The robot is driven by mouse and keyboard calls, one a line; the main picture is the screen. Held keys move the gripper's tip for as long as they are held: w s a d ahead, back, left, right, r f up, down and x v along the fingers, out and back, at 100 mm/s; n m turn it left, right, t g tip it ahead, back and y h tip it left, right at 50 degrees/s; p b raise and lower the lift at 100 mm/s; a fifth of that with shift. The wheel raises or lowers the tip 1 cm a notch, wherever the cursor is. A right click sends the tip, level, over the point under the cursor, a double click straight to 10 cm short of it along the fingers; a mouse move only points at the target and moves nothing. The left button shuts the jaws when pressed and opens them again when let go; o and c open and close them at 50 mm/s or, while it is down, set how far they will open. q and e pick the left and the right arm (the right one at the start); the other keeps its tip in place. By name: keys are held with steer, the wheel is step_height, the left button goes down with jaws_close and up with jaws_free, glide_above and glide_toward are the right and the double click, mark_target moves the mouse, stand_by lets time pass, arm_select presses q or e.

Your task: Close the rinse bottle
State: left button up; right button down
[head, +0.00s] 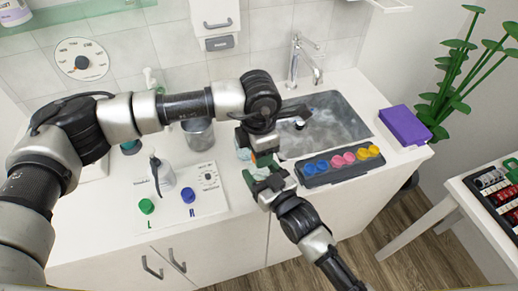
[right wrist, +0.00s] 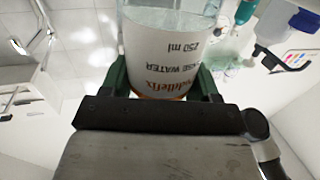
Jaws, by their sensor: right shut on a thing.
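The rinse bottle (right wrist: 165,52) fills the top middle of the right wrist view. It has a white label reading "RINSE WATER 250 ml", upside down in that view, and a clear part above the label. My right gripper (right wrist: 160,82) is shut on it, with green fingers on both sides. In the head view my right gripper (head: 263,172) is at the counter's front, left of the sink. There the bottle is mostly hidden by the two grippers. My left gripper (head: 255,137) is just above and behind it; its jaws are too hidden to read. I cannot make out a cap.
The sink (head: 335,112) with its tap (head: 302,60) is right of the grippers. A tray of coloured pots (head: 306,178) and a purple box (head: 404,126) stand right. A metal cup (head: 199,137), a white squeeze bottle (head: 162,175) and a marked board (head: 205,208) are left.

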arm_select(q)
steer(key=o, duration=0.3)
steer(key=shift+r, duration=0.1)
step_height(320, 180, up, 12)
stand_by(0.4)
arm_select(e)
steer(key=shift+c, duration=0.8)
jaws_free()
